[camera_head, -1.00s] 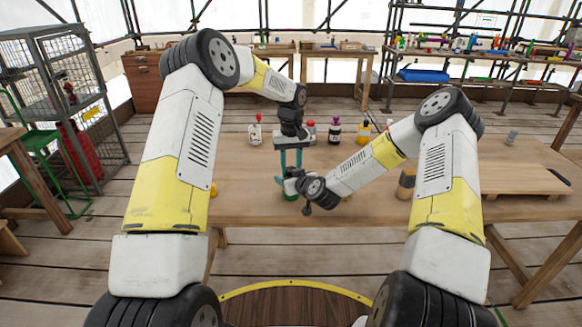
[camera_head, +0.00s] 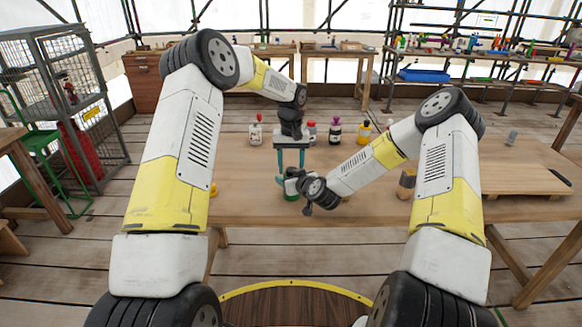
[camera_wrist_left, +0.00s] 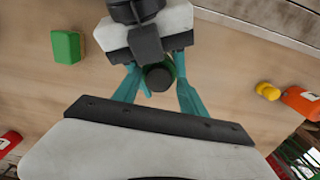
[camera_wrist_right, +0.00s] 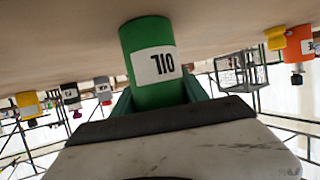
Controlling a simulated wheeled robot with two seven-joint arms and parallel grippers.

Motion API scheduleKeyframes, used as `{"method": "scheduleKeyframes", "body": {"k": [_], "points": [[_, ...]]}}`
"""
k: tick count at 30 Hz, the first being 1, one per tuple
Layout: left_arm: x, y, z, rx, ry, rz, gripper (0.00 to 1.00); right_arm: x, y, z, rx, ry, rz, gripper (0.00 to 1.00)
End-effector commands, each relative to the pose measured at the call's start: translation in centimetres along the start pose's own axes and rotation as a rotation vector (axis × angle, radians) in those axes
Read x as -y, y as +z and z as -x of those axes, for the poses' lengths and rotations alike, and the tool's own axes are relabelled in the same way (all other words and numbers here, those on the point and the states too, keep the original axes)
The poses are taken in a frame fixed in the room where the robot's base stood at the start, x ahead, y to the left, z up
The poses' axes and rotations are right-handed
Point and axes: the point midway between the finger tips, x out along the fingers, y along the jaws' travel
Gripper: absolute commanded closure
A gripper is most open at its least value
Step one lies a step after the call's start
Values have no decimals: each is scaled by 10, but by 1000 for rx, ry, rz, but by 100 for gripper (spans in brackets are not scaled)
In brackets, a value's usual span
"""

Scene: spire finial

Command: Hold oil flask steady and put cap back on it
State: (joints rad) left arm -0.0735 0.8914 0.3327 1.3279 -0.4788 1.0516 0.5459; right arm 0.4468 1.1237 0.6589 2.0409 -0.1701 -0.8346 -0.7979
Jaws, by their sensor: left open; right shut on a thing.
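The oil flask (camera_head: 291,196) is a green cylinder standing on the wooden table. The right wrist view shows its white OIL label (camera_wrist_right: 155,66). My right gripper (camera_head: 293,186) is shut on the flask from the right side. A dark round cap (camera_wrist_left: 158,78) shows over the flask's top in the left wrist view; whether it is fully seated I cannot tell. My left gripper (camera_wrist_left: 157,92) points down over the flask, open, with one teal finger on each side of the cap. The flask's upper end is hidden behind the gripper in the right wrist view.
Several bottles stand behind on the table, among them a red-topped white one (camera_head: 256,131) and a purple-topped one (camera_head: 335,131). A green block (camera_wrist_left: 66,47) lies near the flask. A brown container (camera_head: 406,182) stands to the right. The table's front edge is close.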

Motion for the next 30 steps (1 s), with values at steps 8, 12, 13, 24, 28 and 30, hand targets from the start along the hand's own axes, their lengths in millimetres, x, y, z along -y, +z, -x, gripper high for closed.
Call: {"method": "scheduleKeyframes", "body": {"k": [8,12,13,24,28,30], "points": [[-2,0,30,-2,3,-2,44,2,0,0,0,-3,1,100],[-2,0,44,-1,2,-2,44,1,0,0,-1,-2,1,100],[-2,0,45,-1,2,-2,44,1,0,0,-1,-2,1,100],[-1,2,42,9,-5,43,57,1,0,0,-1,-2,0,100],[-1,7,38,34,-20,202,57,1,0,0,-1,-2,0,100],[0,10,37,45,-32,334,57,1,0,0,-1,-1,0,100]]}}
